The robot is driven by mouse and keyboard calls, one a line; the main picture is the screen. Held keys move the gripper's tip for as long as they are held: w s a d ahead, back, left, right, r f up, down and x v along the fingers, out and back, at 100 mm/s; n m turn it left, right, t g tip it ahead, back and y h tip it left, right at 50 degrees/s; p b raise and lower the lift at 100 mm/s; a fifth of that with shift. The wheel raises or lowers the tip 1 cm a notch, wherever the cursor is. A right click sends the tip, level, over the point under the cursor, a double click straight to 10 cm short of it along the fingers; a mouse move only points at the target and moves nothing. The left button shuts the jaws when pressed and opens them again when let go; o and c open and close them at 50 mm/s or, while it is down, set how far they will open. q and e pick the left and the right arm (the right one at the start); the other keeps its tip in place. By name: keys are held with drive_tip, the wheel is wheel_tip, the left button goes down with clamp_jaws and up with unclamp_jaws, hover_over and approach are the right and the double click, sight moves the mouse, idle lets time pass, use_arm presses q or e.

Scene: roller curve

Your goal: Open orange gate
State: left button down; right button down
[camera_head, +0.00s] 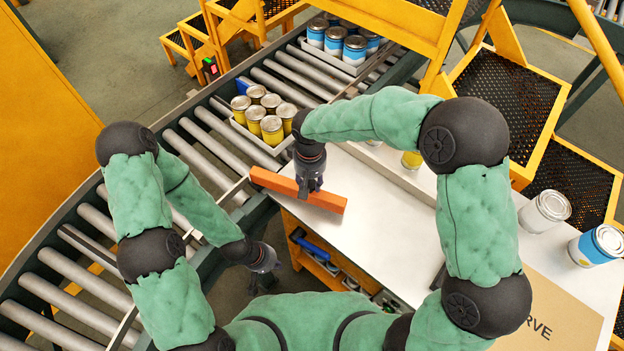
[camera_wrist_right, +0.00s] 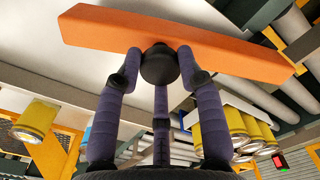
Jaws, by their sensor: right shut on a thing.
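The orange gate (camera_head: 330,200) is a long straight bar. In the head view its left end is by the roller curve's inner rail and the rest reaches over the white table. My right gripper (camera_head: 309,188) is over the bar's middle, pointing down. In the right wrist view the gate (camera_wrist_right: 200,42) crosses the top, and my right gripper's (camera_wrist_right: 160,78) fingers close around a round black knob (camera_wrist_right: 159,64) on it. My left gripper (camera_head: 262,278) hangs low beside the rollers, away from the gate; its finger opening is unclear.
The roller conveyor (camera_head: 203,148) curves from upper right to lower left. A tray (camera_head: 283,146) of yellow cans stands on it beside the gate, with a tray of blue cans (camera_head: 354,50) farther up. The white table (camera_head: 385,235) holds cans (camera_head: 545,212) and a cardboard box (camera_head: 565,312) at right.

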drive_tip(key=c, duration=1.1)
unclamp_jaws()
drive_tip(key=shift+o, duration=0.2)
wheel_tip(320, 180, up, 12)
drive_tip(key=shift+f, duration=0.1)
